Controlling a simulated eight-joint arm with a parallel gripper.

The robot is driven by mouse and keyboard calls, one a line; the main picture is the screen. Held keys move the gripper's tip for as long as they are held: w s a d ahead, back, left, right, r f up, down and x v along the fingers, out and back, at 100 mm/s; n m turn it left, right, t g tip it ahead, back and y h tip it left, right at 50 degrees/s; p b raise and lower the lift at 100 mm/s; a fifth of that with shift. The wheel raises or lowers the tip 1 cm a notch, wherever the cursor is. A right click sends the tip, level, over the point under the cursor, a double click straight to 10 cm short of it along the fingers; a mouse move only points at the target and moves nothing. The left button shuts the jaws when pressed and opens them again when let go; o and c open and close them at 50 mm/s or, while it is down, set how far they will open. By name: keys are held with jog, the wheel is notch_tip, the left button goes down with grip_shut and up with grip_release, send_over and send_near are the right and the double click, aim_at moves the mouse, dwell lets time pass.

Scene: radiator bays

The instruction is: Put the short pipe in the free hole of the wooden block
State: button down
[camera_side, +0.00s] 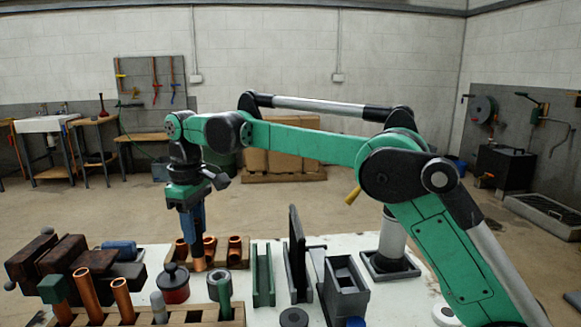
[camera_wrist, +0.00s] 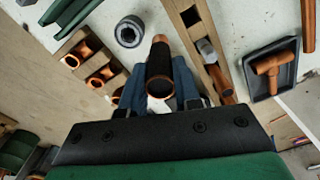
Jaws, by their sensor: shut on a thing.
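My gripper (camera_side: 195,232) points down with its blue fingers shut on the short pipe (camera_side: 198,264), a copper tube whose lower end shows below the fingertips. In the wrist view the pipe (camera_wrist: 160,62) stands out between the fingers, copper at its end and dark along its side. The wooden block (camera_side: 237,316) is at the front of the table, with copper pipes (camera_side: 87,290), a grey-topped piece (camera_side: 158,305) and a green piece (camera_side: 224,292) upright in it. A dark opening shows between the last two. The pipe is apart from this block, farther back.
A second wooden rack (camera_side: 172,268) with copper fittings is just behind the pipe. A red-black pot (camera_side: 174,285) and a grey ring (camera_side: 213,286) stand between. A green channel (camera_side: 264,277) and a dark upright plate (camera_side: 297,250) are to the right. Dark blocks (camera_side: 65,258) crowd the left.

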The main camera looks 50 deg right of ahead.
jog(key=s+a+f, duration=0.3)
jog(key=a+f, duration=0.1)
jog(key=shift+a+f, duration=0.15)
dwell(0.4)
jog(key=shift+f, duration=0.35)
jog(key=shift+f, duration=0.1)
jog(key=shift+f, duration=0.45)
dwell(0.4)
jog(key=shift+f, duration=1.4)
